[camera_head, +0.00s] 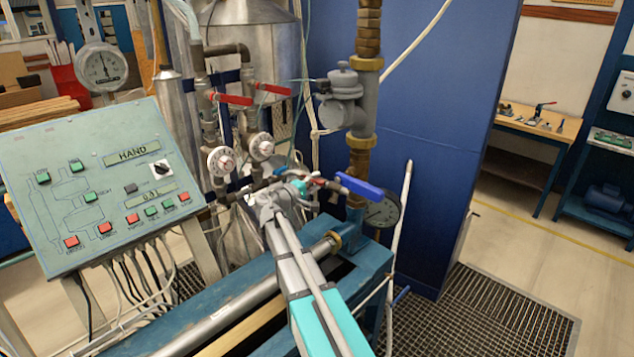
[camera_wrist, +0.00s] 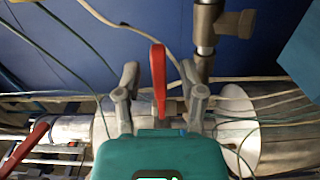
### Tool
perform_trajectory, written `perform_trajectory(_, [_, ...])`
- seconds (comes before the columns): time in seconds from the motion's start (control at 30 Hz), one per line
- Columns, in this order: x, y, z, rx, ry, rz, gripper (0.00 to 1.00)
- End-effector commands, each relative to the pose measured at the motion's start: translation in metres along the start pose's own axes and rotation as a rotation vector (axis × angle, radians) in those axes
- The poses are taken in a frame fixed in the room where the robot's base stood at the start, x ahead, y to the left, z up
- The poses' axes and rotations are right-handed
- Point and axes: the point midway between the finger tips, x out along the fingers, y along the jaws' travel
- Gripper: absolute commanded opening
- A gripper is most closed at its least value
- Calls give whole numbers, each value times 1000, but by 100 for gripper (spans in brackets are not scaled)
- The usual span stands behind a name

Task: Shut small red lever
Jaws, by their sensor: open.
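In the wrist view, a small red lever (camera_wrist: 158,82) points up between the two fingers of my gripper (camera_wrist: 160,98). The fingers stand apart on either side of it, with visible gaps; I cannot tell whether either touches it. In the head view, my gripper (camera_head: 282,194) is at the pipework beside the bench. A small red part (camera_head: 329,184) shows just right of it, partly hidden, beside a blue lever handle (camera_head: 358,187).
Two longer red levers (camera_head: 232,99) (camera_head: 273,88) sit on the pipes above two round valve knobs. A control panel (camera_head: 100,185) stands at left. A gauge (camera_head: 382,210) is right of the pipe. Another red lever (camera_wrist: 26,146) shows lower left in the wrist view.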

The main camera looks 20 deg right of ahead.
Motion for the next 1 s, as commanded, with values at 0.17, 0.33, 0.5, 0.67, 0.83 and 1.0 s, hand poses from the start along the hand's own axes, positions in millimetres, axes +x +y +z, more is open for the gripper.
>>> perform_trajectory(0.17, [8,0,0,0,-1,0,51])
perform_trajectory(0.33, [9,0,0,0,0,0,51])
perform_trajectory(0.5, [9,0,0,0,-1,0,46])
perform_trajectory(0.67, [9,0,1,0,-1,0,16])
perform_trajectory(0.83, [9,0,1,0,-2,0,0])
perform_trajectory(1.0, [10,0,1,0,-2,0,0])
